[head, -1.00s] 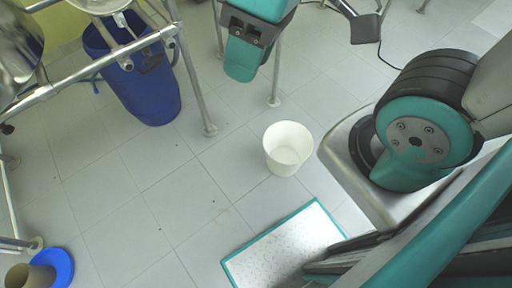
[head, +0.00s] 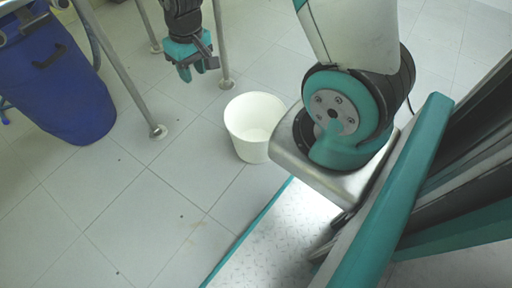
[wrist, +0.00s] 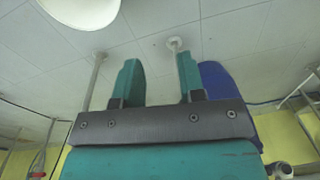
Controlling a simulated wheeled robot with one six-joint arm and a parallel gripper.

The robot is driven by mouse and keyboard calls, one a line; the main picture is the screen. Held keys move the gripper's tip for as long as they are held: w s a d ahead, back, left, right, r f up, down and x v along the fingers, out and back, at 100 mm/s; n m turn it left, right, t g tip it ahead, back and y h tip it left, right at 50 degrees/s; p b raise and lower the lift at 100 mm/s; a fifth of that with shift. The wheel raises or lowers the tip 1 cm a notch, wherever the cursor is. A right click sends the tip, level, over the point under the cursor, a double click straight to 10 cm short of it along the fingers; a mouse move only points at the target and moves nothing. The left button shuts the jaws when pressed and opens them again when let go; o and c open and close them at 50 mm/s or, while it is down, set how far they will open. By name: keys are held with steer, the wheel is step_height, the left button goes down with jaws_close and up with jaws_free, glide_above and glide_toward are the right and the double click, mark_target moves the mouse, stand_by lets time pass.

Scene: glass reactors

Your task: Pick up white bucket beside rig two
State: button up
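The white bucket (head: 256,122) stands upright and empty on the tiled floor, just left of my arm's base in the head view. Part of it shows at the top left edge of the wrist view (wrist: 84,8). My gripper (head: 194,72) hangs with its teal fingers apart, to the upper left of the bucket in the head view, and does not touch it. In the wrist view my gripper (wrist: 157,65) has a clear gap between its fingers, with nothing held. No rig label can be read.
A large blue barrel (head: 62,90) stands at the left beneath a metal frame. One frame leg (head: 128,80) meets the floor between barrel and bucket, and another leg (head: 218,45) stands behind the bucket. The floor (head: 120,220) left of and in front of the bucket is clear.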

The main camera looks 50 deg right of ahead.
steer(key=d+f+m+h+b, duration=0.1)
steer(key=d+f+b, duration=0.4)
steer(key=f, duration=0.7)
steer(key=d+f+m+h+b, duration=0.1)
steer(key=d+f+b, duration=0.35)
steer(key=f, duration=0.75)
steer(key=b, duration=0.6)
glide_above(235, 139)
steer(key=shift+g, duration=0.4)
step_height(235, 139, down, 11)
steer(key=shift+w+d+f, duration=0.1)
steer(key=shift+w, duration=0.05)
step_height(235, 139, down, 6)
steer(key=b, duration=0.5)
steer(key=shift+r, duration=0.25)
jaws_close()
steer(key=shift+s, duration=0.2)
